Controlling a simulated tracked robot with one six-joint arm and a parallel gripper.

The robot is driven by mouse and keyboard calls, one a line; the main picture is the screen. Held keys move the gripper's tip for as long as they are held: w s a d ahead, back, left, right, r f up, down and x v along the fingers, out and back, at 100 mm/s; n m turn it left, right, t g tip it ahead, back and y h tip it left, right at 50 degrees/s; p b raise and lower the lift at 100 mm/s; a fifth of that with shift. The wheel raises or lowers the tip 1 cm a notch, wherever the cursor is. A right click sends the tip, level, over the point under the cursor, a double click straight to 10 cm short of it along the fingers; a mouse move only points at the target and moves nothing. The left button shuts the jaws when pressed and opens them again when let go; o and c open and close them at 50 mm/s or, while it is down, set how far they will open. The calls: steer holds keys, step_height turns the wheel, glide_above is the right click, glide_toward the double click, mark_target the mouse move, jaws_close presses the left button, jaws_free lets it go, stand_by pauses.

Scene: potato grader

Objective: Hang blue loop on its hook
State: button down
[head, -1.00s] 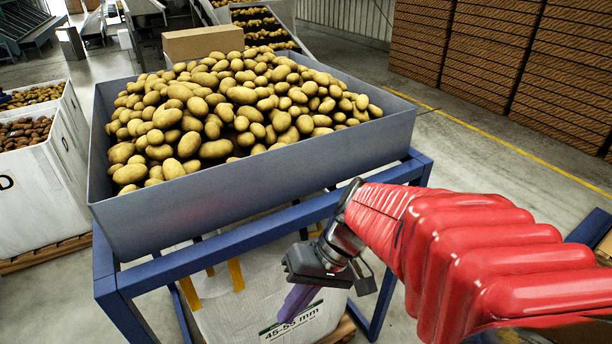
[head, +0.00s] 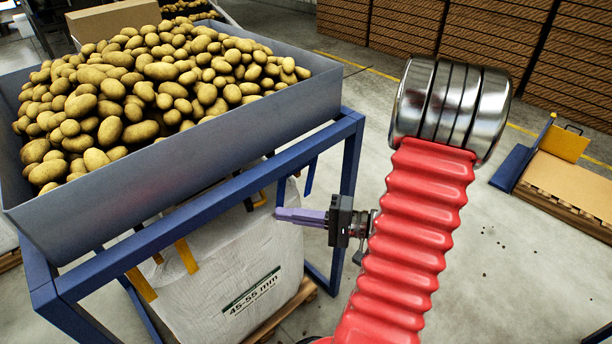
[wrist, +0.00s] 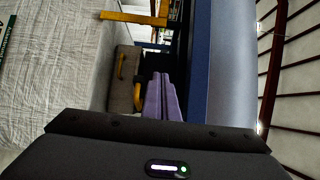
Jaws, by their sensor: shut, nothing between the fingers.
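My gripper (head: 278,214) has purple fingers that are shut and empty. In the head view they point left, level, and overlap the upper right part of the white bulk bag (head: 235,275). Touching or apart is not clear. In the wrist view the shut fingers (wrist: 160,98) point along the blue frame beam (wrist: 194,60), with the bag (wrist: 60,75) on the left. Yellow straps (head: 187,256) run from the bag up towards the frame. A dark blue strip (head: 310,176) hangs below the beam at right; I cannot tell whether it is a loop or a frame part. No hook is clear.
A grey hopper (head: 200,148) full of potatoes stands on the blue frame (head: 347,170), above the bag. The bag rests on a wooden pallet (head: 290,312). Stacked crates (head: 460,35) line the back.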

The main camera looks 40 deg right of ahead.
mark_target(302, 167)
steer(key=s+d+f+m+t+h, duration=0.2)
steer(key=d+m+h, duration=0.1)
steer(key=d, duration=0.4)
steer(key=s+d+f+m+t+h, duration=0.2)
steer(key=s+d+m+t+h, duration=0.1)
steer(key=d+h, duration=0.3)
steer(key=shift+d+f+t+h, duration=0.2)
steer(key=shift+d+t+h, duration=0.1)
steer(key=shift+d, duration=0.7)
steer(key=w+r, duration=0.2)
steer(key=w, duration=1.1)
steer(key=shift+w+a+r, duration=0.2)
steer(key=shift+w, duration=0.2)
steer(key=shift+d, duration=0.1)
